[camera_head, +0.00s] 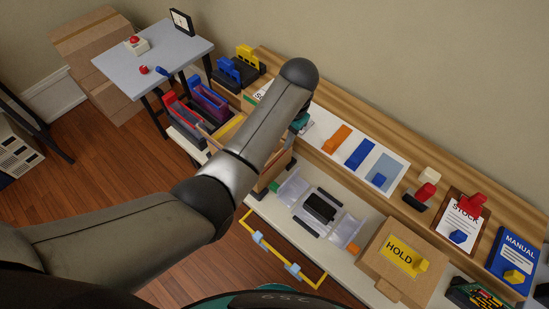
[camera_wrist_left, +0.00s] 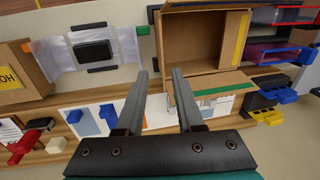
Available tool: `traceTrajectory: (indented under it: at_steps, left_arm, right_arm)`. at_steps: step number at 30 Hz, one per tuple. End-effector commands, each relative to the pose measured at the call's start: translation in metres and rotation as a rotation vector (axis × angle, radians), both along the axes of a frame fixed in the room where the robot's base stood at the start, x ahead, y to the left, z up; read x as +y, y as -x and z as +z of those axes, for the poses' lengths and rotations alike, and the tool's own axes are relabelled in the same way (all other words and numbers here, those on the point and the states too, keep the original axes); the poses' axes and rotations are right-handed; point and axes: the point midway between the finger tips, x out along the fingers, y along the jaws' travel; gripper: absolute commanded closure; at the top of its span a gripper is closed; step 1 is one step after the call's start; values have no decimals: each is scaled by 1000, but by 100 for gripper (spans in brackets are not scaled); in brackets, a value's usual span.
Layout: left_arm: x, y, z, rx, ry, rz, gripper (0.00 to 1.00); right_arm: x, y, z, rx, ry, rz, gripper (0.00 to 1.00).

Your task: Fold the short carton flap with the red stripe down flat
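The open carton (camera_wrist_left: 203,42) lies beyond my left fingertips in the left wrist view; its brown inside shows. A flap with a green stripe (camera_wrist_left: 222,90) spreads from its near side, close to my right-hand finger. A yellow stripe (camera_wrist_left: 240,42) runs along its right side. I cannot make out the red-striped flap. In the head view my left arm covers much of the carton (camera_head: 273,173), with the yellow stripe (camera_head: 228,129) showing at its left. My left gripper (camera_wrist_left: 159,74) is open, its fingers apart with nothing between them. My right gripper is not in view.
Red and blue bins (camera_head: 180,113) stand left of the carton. A clear sleeve with a dark handheld (camera_head: 319,207) and a HOLD box (camera_head: 390,270) are to its right. A shelf behind bears blocks and cards. A grey side table (camera_head: 170,52) stands at the back left.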

Motion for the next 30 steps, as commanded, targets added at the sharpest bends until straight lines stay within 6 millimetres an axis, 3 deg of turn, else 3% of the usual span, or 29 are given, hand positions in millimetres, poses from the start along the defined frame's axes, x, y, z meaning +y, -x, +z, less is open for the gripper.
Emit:
traceTrajectory:
  at_steps: [5,11,30]
  left_arm:
    - [-2,-6,4,4,-20,-15,64]
    - [0,-6,-7,5,-20,-14,64]
    - [14,-16,-108,5,-18,-14,64]
  right_arm:
    - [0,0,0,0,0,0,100]
    - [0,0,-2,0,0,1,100]
    - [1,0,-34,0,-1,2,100]
